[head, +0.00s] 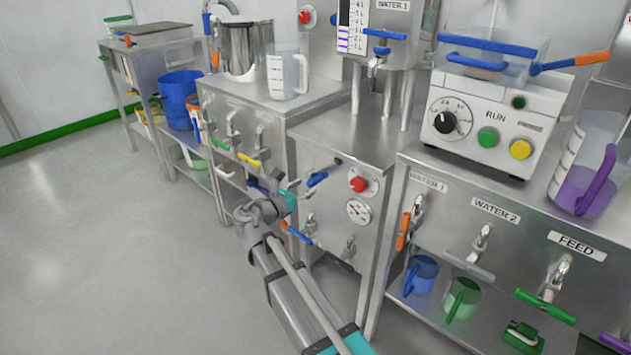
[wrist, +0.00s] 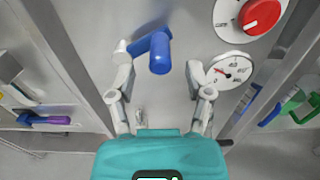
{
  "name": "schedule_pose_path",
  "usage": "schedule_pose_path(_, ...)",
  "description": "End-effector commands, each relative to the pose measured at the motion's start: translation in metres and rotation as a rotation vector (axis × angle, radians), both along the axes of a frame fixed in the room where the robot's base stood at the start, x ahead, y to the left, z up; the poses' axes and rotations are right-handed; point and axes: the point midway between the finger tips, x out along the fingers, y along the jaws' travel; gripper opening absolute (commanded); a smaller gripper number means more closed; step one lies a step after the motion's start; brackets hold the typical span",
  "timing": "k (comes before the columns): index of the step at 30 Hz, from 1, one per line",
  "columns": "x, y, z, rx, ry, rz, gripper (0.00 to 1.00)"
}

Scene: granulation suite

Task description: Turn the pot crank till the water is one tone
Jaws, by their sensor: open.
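In the head view my gripper (head: 287,182) is beside the cabinet front, left of the handle. A steel pot (head: 240,50) stands on the cabinet at the back left; its contents are hidden.
A red knob (head: 359,185) and a dial gauge (head: 358,211) sit right of the crank. An orange-and-blue lever (head: 297,233) is below it. Several taps line the cabinet at left and the WATER and FEED bench (head: 500,205) at right. Open floor (head: 110,240) lies left.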

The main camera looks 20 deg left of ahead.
Motion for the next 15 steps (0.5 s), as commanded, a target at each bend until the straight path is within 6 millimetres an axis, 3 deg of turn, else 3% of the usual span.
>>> schedule_pose_path(6,0.026,-0.011,0.0,0.0,0.0,-0.002,0.65)
schedule_pose_path(15,0.039,-0.017,0.0,0.0,0.0,-0.001,0.65)
